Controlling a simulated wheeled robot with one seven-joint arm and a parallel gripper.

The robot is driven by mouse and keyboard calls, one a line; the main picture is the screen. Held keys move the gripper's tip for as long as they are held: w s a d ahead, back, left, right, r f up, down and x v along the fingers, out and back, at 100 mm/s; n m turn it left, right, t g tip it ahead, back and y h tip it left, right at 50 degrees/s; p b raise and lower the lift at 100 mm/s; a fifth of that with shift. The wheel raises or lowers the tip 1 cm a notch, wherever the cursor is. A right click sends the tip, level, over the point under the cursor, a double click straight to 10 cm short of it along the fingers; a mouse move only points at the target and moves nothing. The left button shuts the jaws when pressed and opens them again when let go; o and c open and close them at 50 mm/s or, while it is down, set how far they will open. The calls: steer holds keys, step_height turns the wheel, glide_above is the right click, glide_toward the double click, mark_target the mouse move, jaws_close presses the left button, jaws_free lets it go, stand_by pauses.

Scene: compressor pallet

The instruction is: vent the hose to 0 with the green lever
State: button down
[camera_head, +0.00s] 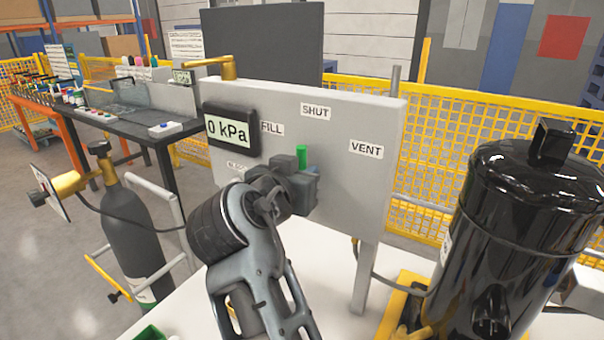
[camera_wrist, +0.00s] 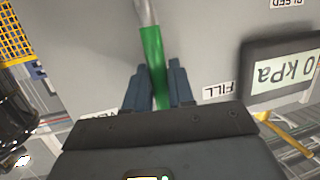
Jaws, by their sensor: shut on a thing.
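The green lever (camera_wrist: 152,50) runs between the two fingers of my gripper (camera_wrist: 160,88) in the wrist view, and the fingers are shut on it. In the head view a short green part of the lever (camera_head: 301,152) shows just above my gripper (camera_head: 300,178); the rest is hidden behind the gripper. The panel (camera_head: 345,190) carries the labels FILL (camera_head: 272,129), SHUT (camera_head: 315,112) and VENT (camera_head: 366,149) around the lever. The gauge (camera_head: 231,131) left of the lever reads 0 kPa. It also shows upside down in the wrist view (camera_wrist: 284,70).
A grey gas cylinder (camera_head: 137,232) stands at the left. A large black compressor (camera_head: 520,235) stands close on the right. A dark workbench (camera_head: 125,112) and yellow mesh fencing (camera_head: 455,135) lie behind. The white surface below the panel has some bare room.

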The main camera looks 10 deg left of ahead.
steer(key=c, duration=1.1)
jaws_free()
steer(key=shift+o, duration=0.2)
steer(key=b+v, duration=0.1)
steer(key=v, duration=0.6)
steer(key=shift+s, duration=0.4)
